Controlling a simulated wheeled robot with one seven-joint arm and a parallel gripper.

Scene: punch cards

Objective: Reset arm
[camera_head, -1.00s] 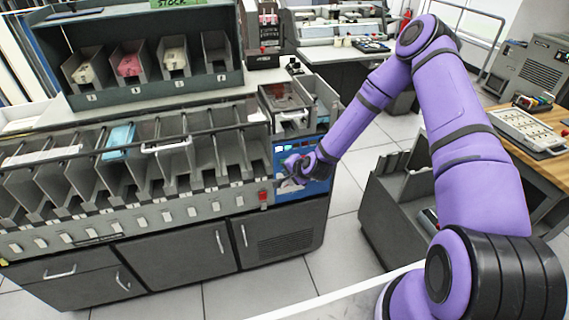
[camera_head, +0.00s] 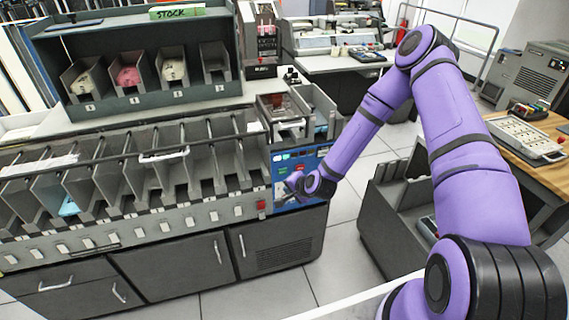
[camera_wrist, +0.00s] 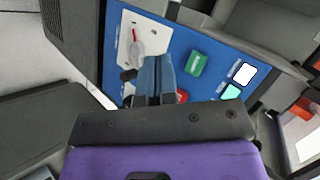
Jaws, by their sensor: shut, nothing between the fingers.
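My purple arm reaches across to the right end of the grey card sorter. My gripper (camera_head: 287,190) is in front of the blue control panel (camera_head: 312,160). In the wrist view, my gripper's fingers (camera_wrist: 155,72) are together with nothing between them. They point at the blue panel (camera_wrist: 215,50), over its lower edge, near a red button (camera_wrist: 182,95) and a green button (camera_wrist: 196,63). A white plate with a red-tipped lever (camera_wrist: 138,42) is just left of the fingers. Whether the fingertips touch the panel cannot be told.
The sorter has a row of open pockets; a light-blue card (camera_head: 69,206) lies low in one. A stock rack (camera_head: 150,97) with card bins stands behind. A dark grey cart (camera_head: 385,205) stands to the right, with a wooden table (camera_head: 550,125) beyond. Clear floor lies between.

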